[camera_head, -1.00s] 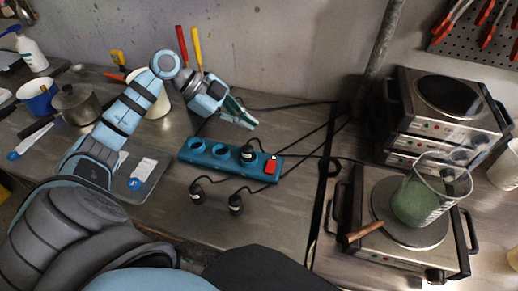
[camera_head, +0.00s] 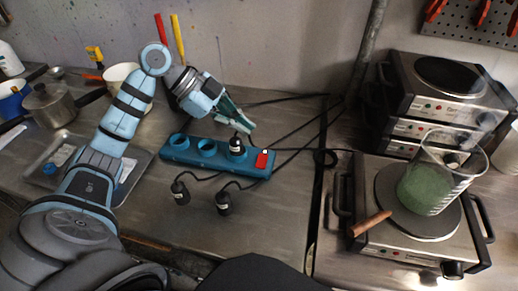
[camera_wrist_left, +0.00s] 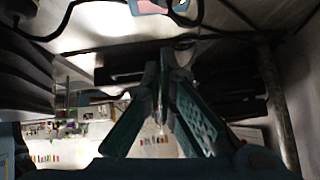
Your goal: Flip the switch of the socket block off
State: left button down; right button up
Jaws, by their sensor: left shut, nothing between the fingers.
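The teal socket block (camera_head: 207,158) lies on the metal bench. Its red switch (camera_head: 262,160) is at the right end; which way it is tipped I cannot tell. A black plug (camera_head: 237,146) sits in the socket beside the switch; the other visible sockets are empty. My left gripper (camera_head: 248,127) is shut and empty, just behind the block's right end and apart from the switch. In the left wrist view its fingers (camera_wrist_left: 166,62) meet at the tips, and a pinkish and teal piece, probably the block's switch end (camera_wrist_left: 150,6), shows at the top edge. My right gripper is out of view.
Two loose black plugs (camera_head: 223,203) with cables lie in front of the block. Black cables cross the bench behind it. A hot plate (camera_head: 370,237) with a beaker of green stuff (camera_head: 425,190) stands right, near stacked hot plates (camera_head: 450,85). A pot (camera_head: 62,104) stands left.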

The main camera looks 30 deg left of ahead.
pick_arm(q)
send_over(259, 160)
notch_tip(259, 160, down, 4)
jog(key=shift+s+d+f, duration=0.1)
jog(key=shift+s+d, duration=0.05)
notch_tip(259, 160, down, 3)
jog(key=shift+r+b, duration=0.15)
jog(key=shift+b, duration=0.3)
jog(key=shift+w+a+f, duration=0.2)
jog(key=shift+f, duration=0.4)
